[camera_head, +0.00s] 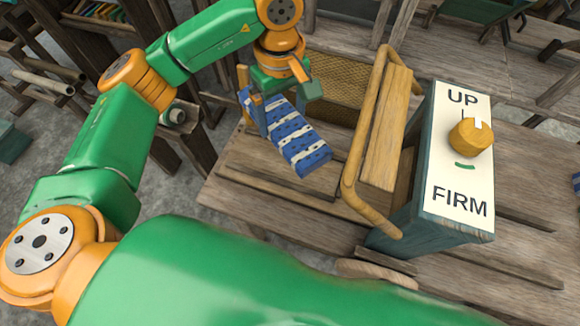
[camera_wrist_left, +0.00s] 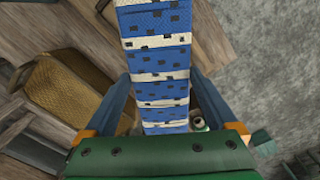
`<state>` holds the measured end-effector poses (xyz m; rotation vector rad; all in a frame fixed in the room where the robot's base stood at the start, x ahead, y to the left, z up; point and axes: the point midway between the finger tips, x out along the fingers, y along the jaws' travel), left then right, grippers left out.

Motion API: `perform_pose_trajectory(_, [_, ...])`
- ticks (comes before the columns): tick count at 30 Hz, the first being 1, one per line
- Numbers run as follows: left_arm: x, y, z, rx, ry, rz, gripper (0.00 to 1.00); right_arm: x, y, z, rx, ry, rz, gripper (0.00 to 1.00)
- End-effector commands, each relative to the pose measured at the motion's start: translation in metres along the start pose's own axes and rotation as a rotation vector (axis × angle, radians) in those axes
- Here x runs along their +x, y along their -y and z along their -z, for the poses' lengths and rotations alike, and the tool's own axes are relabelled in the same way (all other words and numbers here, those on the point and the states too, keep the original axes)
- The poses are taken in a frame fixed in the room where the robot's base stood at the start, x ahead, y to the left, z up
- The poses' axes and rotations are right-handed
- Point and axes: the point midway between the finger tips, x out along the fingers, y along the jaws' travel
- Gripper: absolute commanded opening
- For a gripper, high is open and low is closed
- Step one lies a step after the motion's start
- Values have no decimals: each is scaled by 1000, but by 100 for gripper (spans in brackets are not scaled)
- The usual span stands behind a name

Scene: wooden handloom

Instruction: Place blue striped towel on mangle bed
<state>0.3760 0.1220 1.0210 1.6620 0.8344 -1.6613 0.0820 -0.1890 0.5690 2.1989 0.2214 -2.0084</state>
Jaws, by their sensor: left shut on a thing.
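The blue striped towel (camera_head: 298,142) is a folded blue strip with white bands and dark specks. My left gripper (camera_head: 262,112) is shut on it near its upper left end. The towel slants down to the right over the left part of the plank bed (camera_head: 270,178); I cannot tell whether its lower end touches the wood. In the left wrist view the towel (camera_wrist_left: 156,62) runs between the two fingers (camera_wrist_left: 163,98) and out past the top edge. My right gripper is not in view.
A box with a white face marked UP and FIRM and a yellow knob (camera_head: 470,137) stands right of the towel. A curved wooden rail (camera_head: 352,165) and an upright board (camera_head: 388,130) stand between them. A woven panel (camera_head: 340,85) is behind. Bare planks lie in front.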

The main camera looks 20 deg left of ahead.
Motion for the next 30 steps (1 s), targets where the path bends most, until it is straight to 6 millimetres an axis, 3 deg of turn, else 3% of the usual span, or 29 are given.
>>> perform_pose_trajectory(1, [20, -4, -2, -101, 7, 5, 22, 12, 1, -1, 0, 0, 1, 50])
perform_pose_trajectory(3, [37, -10, -2, -261, 7, 4, 22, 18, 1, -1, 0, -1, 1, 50])
perform_pose_trajectory(9, [71, -14, -4, -571, 3, 1, 22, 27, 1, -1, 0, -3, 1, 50])
perform_pose_trajectory(22, [160, -14, -4, -608, 1, 1, 22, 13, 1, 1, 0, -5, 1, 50])
perform_pose_trajectory(30, [170, -15, -3, -604, -2, -4, 22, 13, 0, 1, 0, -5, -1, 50])
